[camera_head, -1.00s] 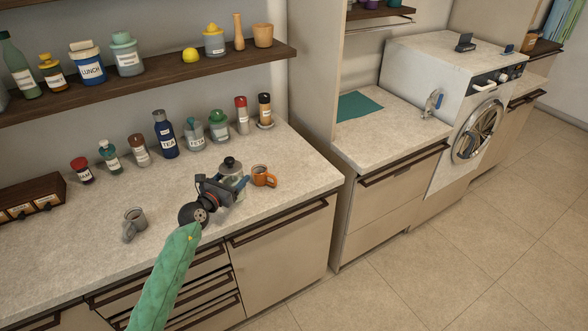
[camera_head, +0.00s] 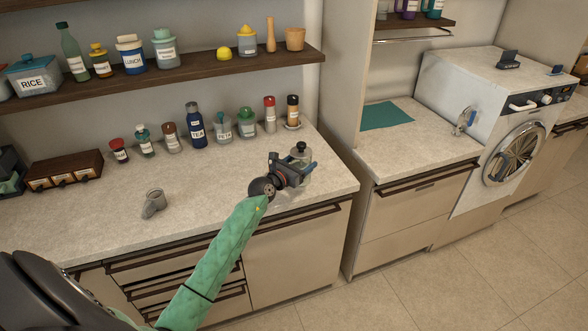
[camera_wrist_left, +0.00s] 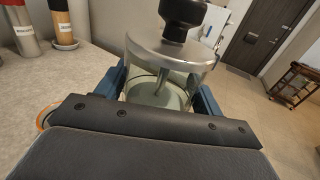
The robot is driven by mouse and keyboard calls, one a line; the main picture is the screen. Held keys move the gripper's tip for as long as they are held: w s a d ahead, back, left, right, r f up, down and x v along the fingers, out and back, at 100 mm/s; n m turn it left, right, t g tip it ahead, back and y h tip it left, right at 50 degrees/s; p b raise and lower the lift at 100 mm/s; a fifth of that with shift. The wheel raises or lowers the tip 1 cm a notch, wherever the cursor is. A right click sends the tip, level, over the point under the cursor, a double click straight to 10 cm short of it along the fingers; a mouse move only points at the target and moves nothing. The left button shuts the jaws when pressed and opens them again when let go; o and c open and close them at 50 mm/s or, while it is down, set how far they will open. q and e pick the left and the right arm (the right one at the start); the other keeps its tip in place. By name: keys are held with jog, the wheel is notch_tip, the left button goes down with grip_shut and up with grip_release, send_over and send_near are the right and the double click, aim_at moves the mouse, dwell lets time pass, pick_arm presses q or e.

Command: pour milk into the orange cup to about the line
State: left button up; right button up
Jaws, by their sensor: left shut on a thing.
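My left gripper (camera_head: 292,173) is shut on a clear glass jug (camera_head: 302,165) with a metal lid and black knob, at the right part of the counter. In the left wrist view the jug (camera_wrist_left: 160,88) stands roughly upright between the blue fingers, with something pale inside; its level is hard to read. The orange cup is hidden in the head view, behind my gripper and the jug. In the left wrist view only a sliver of orange rim (camera_wrist_left: 44,117) shows left of the jug, partly behind my gripper. No line on the cup is visible. My right gripper is not in view.
Several jars and bottles, including a blue tea flask (camera_head: 196,127), line the back. A wooden spice box (camera_head: 65,170) is at the far left. The counter's front edge runs close below my gripper.

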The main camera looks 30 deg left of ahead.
pick_arm(q)
jog(key=shift+a+r, duration=0.1)
jog(key=shift+r, duration=0.2)
jog(key=shift+a, duration=0.15)
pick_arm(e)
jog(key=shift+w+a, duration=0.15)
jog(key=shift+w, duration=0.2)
pick_arm(q)
jog(key=shift+r, duration=0.1)
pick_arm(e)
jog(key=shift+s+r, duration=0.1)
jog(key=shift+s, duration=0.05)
